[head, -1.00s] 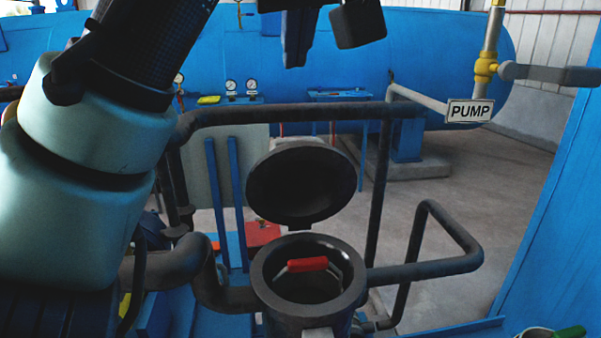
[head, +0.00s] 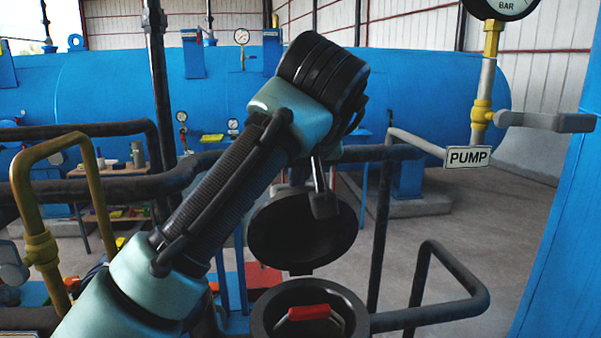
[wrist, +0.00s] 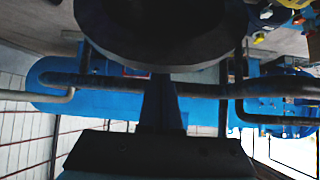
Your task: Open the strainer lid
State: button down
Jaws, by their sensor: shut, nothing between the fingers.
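The strainer lid (head: 275,240) is a dark round disc. It stands raised and tilted back behind the strainer body (head: 262,318), with its hollow underside facing me. The body's round mouth is open, and a red-handled basket (head: 309,312) shows inside it. My gripper (head: 324,208) is shut and empty. It hangs in front of the lid's upper right part and covers some of it; I cannot tell whether it touches. In the wrist view a large dark round form, apparently the lid (wrist: 160,45), fills the top, just beyond my gripper's fingers (wrist: 160,85).
Dark pipes (head: 450,305) run beside the strainer at right and behind it. A yellow pipe (head: 40,250) stands at left. A PUMP sign (head: 468,156) hangs on a pipe at right. A large blue tank (head: 430,90) lies behind. Open floor shows right of the lid.

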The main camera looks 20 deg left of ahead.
jog(key=shift+w+a+f, duration=0.15)
jog(key=shift+w+f, duration=0.2)
jog(key=shift+w+r+p, duration=0.2)
jog(key=shift+r+p, duration=0.15)
jog(key=shift+p, duration=0.55)
jog(key=p, duration=0.1)
jog(key=w+p, duration=0.1)
jog(key=p, duration=0.1)
jog(key=w+a+g+p, duration=0.1)
jog(key=shift+f+h+p, duration=0.3)
jog(key=shift+p, duration=0.05)
jog(key=shift+w+a+f, duration=0.25)
jog(key=shift+w+f, duration=0.15)
jog(key=shift+w, duration=0.1)
